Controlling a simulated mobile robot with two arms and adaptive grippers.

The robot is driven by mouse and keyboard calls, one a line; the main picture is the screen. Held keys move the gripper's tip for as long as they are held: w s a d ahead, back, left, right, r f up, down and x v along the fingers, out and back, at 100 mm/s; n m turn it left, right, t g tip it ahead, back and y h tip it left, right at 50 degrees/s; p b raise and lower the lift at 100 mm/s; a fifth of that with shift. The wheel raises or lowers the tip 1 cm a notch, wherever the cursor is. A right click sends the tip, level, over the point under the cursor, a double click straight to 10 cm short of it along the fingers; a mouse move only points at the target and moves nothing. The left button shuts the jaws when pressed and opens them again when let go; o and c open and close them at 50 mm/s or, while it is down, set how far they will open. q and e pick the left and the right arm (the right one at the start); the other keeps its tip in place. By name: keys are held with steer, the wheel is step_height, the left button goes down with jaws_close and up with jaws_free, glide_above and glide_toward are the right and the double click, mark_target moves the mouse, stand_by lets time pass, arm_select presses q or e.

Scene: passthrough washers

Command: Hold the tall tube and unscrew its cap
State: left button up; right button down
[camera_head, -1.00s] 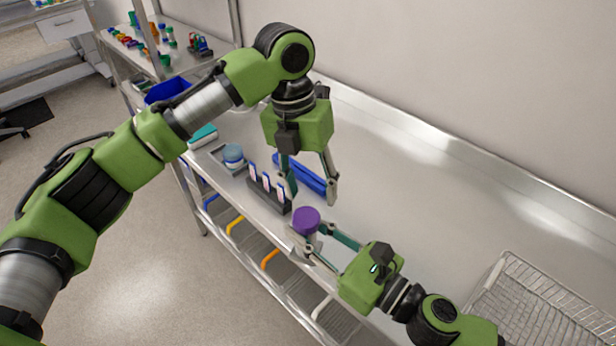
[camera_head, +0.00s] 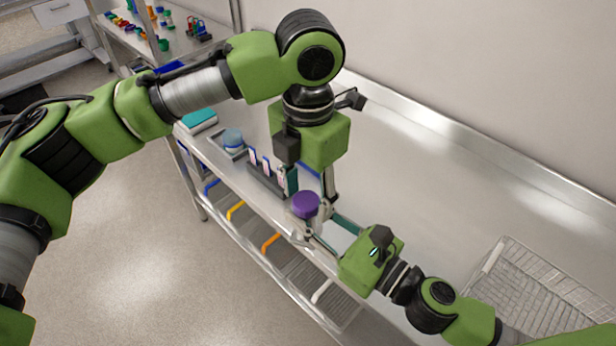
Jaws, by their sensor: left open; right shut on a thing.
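The tall tube shows mainly as its purple cap (camera_head: 305,204), near the front edge of the steel bench. The tube's body below the cap is mostly hidden. My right gripper (camera_head: 312,226) comes in from the lower right and is shut on the tube just under the cap. My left gripper (camera_head: 308,188) points down from above with its fingers apart, just behind and above the cap. I cannot tell whether its fingers touch the cap.
A wire basket (camera_head: 535,285) sits at right. The bench behind the arms is clear.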

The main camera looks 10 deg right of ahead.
arm_select(q)
steer(key=shift+f, duration=0.35)
steer(key=c, duration=1.1)
